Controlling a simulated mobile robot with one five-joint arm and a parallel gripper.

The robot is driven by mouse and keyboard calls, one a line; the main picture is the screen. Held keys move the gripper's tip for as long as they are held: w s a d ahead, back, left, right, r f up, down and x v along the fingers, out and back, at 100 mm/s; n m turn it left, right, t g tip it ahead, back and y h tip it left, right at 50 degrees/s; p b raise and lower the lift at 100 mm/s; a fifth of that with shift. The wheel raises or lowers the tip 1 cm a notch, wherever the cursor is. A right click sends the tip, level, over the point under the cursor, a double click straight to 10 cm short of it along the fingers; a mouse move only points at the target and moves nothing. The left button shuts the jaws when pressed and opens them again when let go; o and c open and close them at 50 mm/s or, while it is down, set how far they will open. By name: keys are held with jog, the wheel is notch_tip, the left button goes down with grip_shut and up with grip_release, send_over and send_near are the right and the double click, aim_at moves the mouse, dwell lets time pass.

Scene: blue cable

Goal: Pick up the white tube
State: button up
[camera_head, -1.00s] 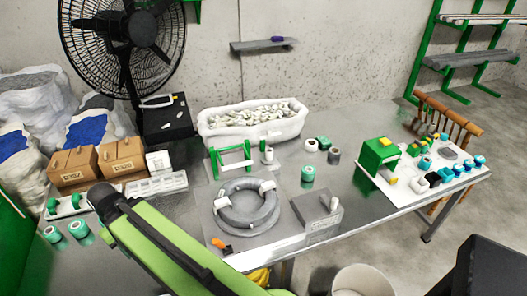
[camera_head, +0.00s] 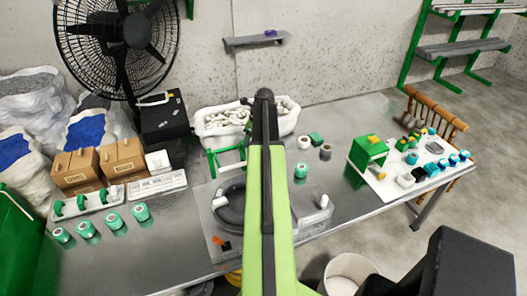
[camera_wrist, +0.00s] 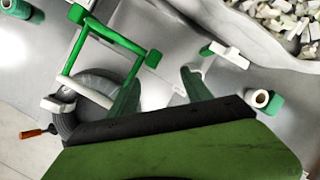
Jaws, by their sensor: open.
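Several white pieces could be the white tube, and I cannot tell which. A short white T-shaped tube (camera_wrist: 228,54) with a green end lies beside the bin in the wrist view. A white hollow roll (camera_wrist: 260,98) stands next to a green block (camera_wrist: 274,104); it also shows in the head view (camera_head: 304,142). Another white tube (camera_head: 323,201) rests on a grey block at the table's front. My gripper (camera_wrist: 160,84) is open over bare metal table, left of the T-shaped tube and the roll, apparently empty. In the head view my arm hides the gripper and the T-shaped tube.
A green frame (camera_wrist: 110,38) and a dark grey cable coil (camera_wrist: 85,88) lie left of my gripper. A white bin of pale pieces (camera_head: 216,122) stands at the back. A green holder (camera_head: 369,152) is on a white board at right. Cardboard boxes (camera_head: 122,158) stand left.

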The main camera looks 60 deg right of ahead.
jog(key=s+d+m, duration=0.5)
jog(key=s+d, duration=0.2)
jog(key=d, duration=0.1)
jog(key=shift+h, duration=0.4)
jog(key=b+x, duration=1.1)
jog(key=shift+w+d+f, duration=0.15)
jog(key=shift+f, duration=0.15)
jog(key=shift+w+f+b, duration=0.1)
jog(key=shift+b, duration=0.2)
jog(key=b+x, duration=0.4)
jog(key=x, duration=0.1)
jog(key=shift+w+b, duration=0.3)
jog(key=shift+w, duration=0.1)
jog(key=shift+r, duration=0.25)
grip_shut()
